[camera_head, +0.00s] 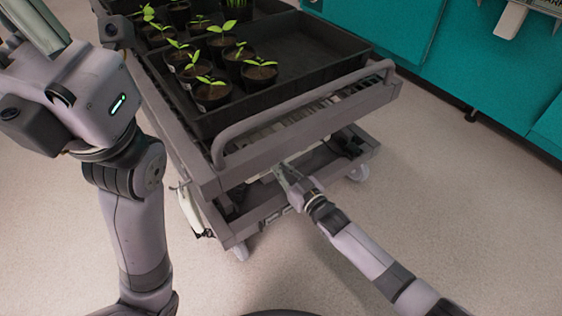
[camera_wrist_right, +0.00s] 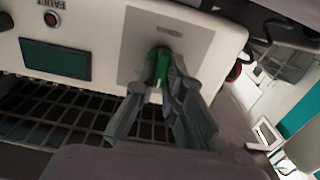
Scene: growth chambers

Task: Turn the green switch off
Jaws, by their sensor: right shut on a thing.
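The green switch (camera_wrist_right: 161,60) is on a grey plate on a white panel in the right wrist view. My right gripper (camera_wrist_right: 158,80) is shut on it, with a finger on either side of the green handle. In the head view my right gripper (camera_head: 290,178) reaches under the near end of the grey cart, and the switch cannot be made out there. My left arm rises at the left of the head view. Only part of its gripper (camera_head: 32,24) shows at the top left corner, and its opening is not clear.
The grey cart (camera_head: 300,122) carries a black tray (camera_head: 330,62) with several potted seedlings (camera_head: 212,92). The white panel also bears a dark screen (camera_wrist_right: 55,60) and a fault light (camera_wrist_right: 52,19). Teal cabinets (camera_head: 395,25) stand behind. The floor at right is clear.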

